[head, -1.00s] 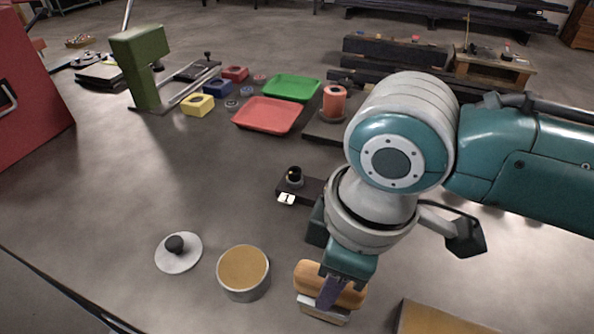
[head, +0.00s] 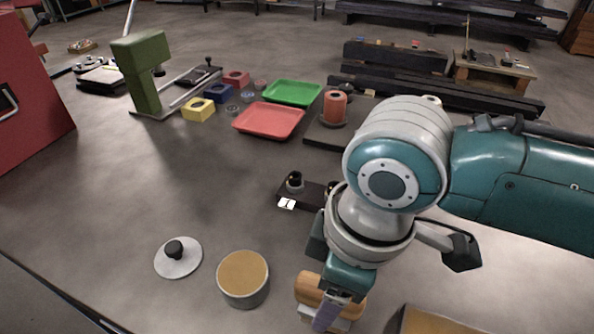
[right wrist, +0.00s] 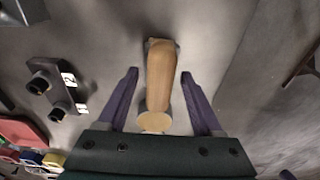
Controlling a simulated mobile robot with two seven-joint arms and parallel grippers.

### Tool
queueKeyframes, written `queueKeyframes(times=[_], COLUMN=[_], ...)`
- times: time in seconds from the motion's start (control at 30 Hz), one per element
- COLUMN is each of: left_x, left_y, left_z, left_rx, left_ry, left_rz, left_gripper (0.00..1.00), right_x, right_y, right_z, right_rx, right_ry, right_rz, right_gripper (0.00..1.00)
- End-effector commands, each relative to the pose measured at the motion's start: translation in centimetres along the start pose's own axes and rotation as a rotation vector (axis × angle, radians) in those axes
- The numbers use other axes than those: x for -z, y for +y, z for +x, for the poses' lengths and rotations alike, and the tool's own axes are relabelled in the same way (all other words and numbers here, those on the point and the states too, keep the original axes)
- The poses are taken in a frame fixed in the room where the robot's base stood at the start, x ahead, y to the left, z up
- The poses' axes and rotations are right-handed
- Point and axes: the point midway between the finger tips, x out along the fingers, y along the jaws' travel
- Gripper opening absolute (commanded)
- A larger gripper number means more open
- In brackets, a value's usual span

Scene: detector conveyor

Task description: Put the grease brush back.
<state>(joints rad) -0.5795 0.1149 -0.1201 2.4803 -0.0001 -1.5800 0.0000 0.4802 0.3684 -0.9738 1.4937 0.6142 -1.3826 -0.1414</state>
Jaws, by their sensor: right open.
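The grease brush (head: 312,288), with a thick wooden body and a pale lower part, lies on the table at the bottom of the head view, partly hidden by my right gripper (head: 326,318). In the right wrist view, the brush's wooden handle (right wrist: 160,85) runs lengthwise between the open, purple fingers of my right gripper (right wrist: 160,73). Gaps show on both sides of the handle. An open tin (head: 243,275) with a tan top surface stands left of the brush. Its round lid (head: 178,258) with a black knob lies farther left. My left gripper is not in view.
A dark holder (head: 294,190) with black cups and a white tag stands behind the brush. A brown board edge (head: 435,322) is at the bottom right. Red (head: 268,121) and green (head: 292,93) trays lie farther back. The table's middle left is clear.

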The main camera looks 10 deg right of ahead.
Motion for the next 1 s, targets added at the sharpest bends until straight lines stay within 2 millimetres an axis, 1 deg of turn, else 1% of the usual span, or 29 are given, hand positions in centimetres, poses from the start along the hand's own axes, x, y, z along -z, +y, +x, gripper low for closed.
queueKeyframes(times=[0.07,0.17,0.4,0.5,0.6,0.7,0.87,0.97,1.0], left_x=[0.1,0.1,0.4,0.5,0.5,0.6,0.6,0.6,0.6], left_y=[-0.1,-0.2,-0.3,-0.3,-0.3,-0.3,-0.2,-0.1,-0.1], left_z=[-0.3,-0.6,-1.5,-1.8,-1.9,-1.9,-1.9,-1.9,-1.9], left_rx=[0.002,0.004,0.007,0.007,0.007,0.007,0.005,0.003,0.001], left_ry=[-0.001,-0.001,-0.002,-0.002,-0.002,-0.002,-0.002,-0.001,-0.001], left_rz=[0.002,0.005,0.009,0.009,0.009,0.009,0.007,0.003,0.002], left_gripper=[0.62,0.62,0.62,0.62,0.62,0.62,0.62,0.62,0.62], right_x=[0.1,0.1,0.1,0.1,0.1,0.1,0.1,0.3,0.5], right_y=[0.0,0.1,0.1,0.1,0.1,0.0,-0.1,-1.1,-1.8], right_z=[-0.6,-1.9,-7.4,-9.4,-10.9,-11.8,-12.3,-11.9,-11.7], right_rx=[-0.001,-0.002,-0.003,-0.002,-0.002,0.000,0.002,0.014,0.023], right_ry=[0.001,0.002,0.004,0.003,0.003,0.001,0.003,0.033,0.058], right_rz=[-0.001,0.000,-0.001,-0.002,0.001,0.000,0.001,0.014,0.027], right_gripper=[0.67,0.67,0.67,0.67,0.67,0.67,0.67,0.67,0.67])
